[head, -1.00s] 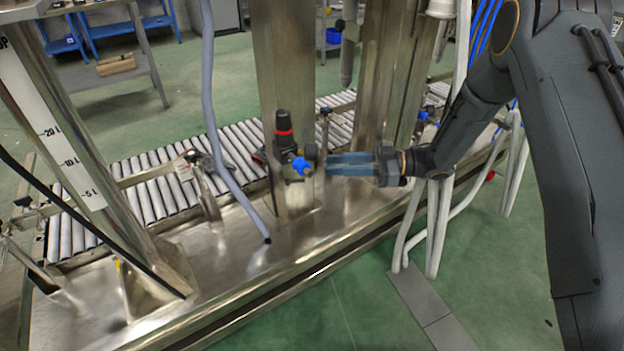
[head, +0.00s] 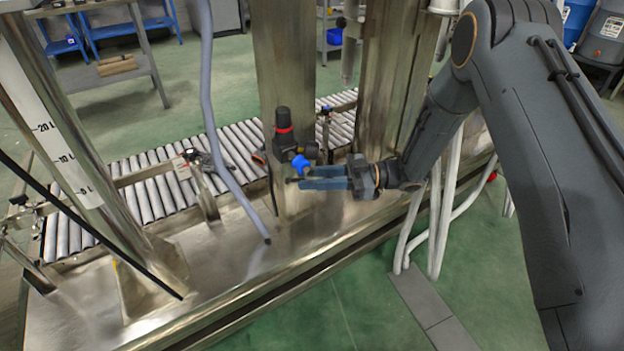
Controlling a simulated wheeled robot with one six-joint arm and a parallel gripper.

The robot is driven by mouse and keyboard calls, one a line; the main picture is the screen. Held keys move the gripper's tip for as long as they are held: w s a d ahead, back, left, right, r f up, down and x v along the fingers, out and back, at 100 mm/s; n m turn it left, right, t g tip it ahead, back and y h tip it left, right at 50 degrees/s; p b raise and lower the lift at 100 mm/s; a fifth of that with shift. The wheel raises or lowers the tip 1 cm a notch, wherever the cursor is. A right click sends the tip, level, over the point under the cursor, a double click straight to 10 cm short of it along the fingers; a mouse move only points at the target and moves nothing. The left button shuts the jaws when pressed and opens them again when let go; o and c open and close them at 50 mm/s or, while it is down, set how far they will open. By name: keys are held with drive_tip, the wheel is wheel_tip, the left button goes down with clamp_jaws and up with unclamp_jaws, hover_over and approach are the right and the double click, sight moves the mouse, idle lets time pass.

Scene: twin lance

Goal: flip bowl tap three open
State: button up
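My gripper (head: 304,178), with two blue fingers, points left in the middle of the head view. Its fingers look parted, with a narrow gap and nothing clearly held between them. A small dark tip (head: 291,180) shows just left of the fingertips; I cannot tell whether they touch it. Just above stands a black regulator (head: 284,140) with a red ring and a blue fitting (head: 300,163), on a steel column. I cannot make out a numbered bowl tap or its lever; the gripper may hide part of the fittings.
A grey hose (head: 212,130) hangs left of the column. A roller conveyor (head: 150,195) runs behind it. Steel columns (head: 385,90) stand behind the gripper, and white pipes (head: 440,215) below my arm. The steel base top (head: 215,265) is largely bare at front.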

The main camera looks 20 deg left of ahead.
clamp_jaws()
drive_tip(key=shift+w, duration=0.1)
drive_tip(key=shift+w+a+f+n+g+h+b, duration=0.2)
drive_tip(key=shift+w+n+g+h+b, duration=0.25)
drive_tip(key=shift+n+g+b, duration=0.4)
drive_tip(key=shift+w+a+r+n+g+h+b, duration=0.15)
drive_tip(key=shift+n+g+h+b, duration=0.65)
drive_tip(key=shift+g, duration=0.45)
unclamp_jaws()
